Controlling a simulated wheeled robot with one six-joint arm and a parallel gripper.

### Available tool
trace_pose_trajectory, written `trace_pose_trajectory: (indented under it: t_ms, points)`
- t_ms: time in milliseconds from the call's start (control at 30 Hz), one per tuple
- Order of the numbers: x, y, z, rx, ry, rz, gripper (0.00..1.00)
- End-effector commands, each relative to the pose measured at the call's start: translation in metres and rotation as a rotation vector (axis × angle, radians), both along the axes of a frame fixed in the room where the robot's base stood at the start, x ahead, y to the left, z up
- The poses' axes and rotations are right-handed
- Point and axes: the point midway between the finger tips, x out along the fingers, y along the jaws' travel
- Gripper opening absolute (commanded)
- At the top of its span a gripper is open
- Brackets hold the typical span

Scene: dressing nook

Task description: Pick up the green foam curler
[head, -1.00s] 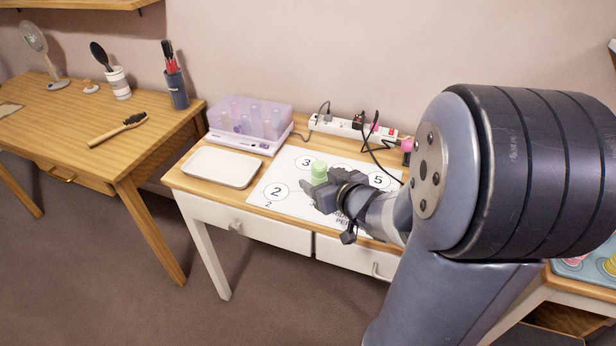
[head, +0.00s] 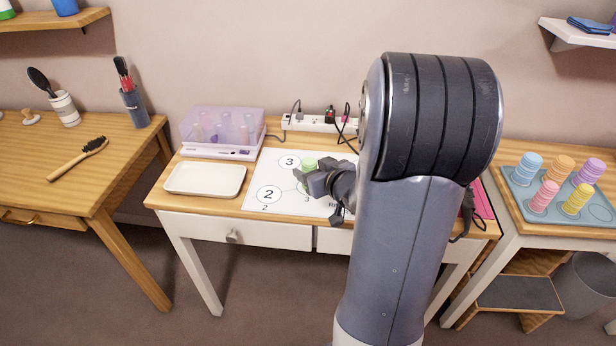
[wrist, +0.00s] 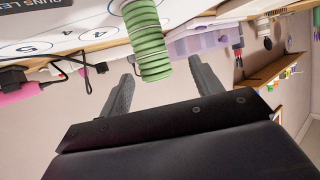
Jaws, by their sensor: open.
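The green foam curler (head: 309,164) stands on the white numbered sheet (head: 262,178) on the middle table; its lower part is hidden by my gripper in the head view. In the wrist view the ribbed green curler (wrist: 151,45) shows large, just beyond and between my two fingertips. My gripper (head: 318,183) is open and empty, right in front of the curler. In the wrist view its fingers (wrist: 160,75) are spread apart, and I cannot tell whether either one touches the curler.
A white tray (head: 205,180) and a purple-lidded case (head: 222,130) stand left of the sheet. A power strip (head: 310,123) with cables lies behind it. A blue rack (head: 561,200) with several coloured curlers stands on the right table. A hairbrush (head: 78,157) lies on the left table.

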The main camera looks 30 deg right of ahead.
Motion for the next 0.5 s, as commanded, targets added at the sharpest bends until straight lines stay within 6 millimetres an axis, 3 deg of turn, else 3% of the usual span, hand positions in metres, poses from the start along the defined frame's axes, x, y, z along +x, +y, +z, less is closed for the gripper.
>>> trace_pose_trajectory:
  t_ms: [300, 500]
  points:
    - [0.033, -0.005, -0.021, -0.001, 0.002, 0.003, 0.61]
    - [0.048, -0.005, -0.025, -0.001, 0.000, 0.000, 0.61]
